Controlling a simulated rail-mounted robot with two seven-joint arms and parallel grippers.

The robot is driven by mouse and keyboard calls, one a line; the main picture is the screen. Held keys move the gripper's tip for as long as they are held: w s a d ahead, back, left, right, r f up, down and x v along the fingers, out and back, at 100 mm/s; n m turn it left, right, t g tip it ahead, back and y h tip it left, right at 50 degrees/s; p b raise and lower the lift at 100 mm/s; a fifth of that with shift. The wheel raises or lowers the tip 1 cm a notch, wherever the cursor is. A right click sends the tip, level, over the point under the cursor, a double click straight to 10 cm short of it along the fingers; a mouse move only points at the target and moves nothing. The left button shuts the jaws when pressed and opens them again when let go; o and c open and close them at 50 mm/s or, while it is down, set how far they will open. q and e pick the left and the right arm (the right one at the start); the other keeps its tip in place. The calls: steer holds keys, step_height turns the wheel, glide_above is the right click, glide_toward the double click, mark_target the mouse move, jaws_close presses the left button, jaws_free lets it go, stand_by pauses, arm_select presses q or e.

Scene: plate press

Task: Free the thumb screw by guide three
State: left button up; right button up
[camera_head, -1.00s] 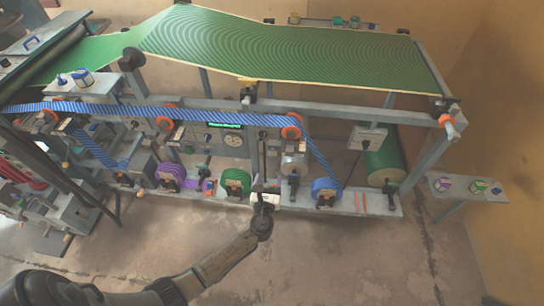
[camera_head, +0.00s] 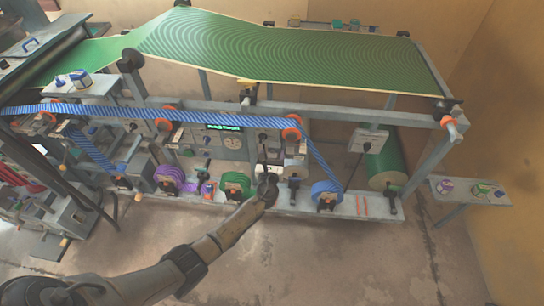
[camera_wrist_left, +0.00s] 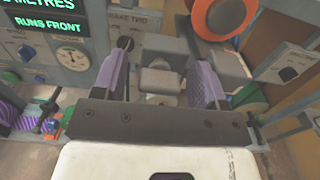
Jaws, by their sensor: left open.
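I see no contact with these blocks. An orange ring (camera_wrist_left: 220,17) shows just above the right finger. I cannot make out the thumb screw or a guide three label for certain. The striped blue web (camera_head: 230,118) runs over the orange-rimmed rollers. My right gripper is out of view.
The lower shelf carries a purple roll (camera_head: 170,178), a green roll (camera_head: 236,184) and a blue roll (camera_head: 326,192). A gauge panel (camera_wrist_left: 42,45) is left of the fingers. A side table (camera_head: 470,190) stands at the right. The floor in front is clear.

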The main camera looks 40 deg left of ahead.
arm_select(q)
steer(key=c, duration=0.9)
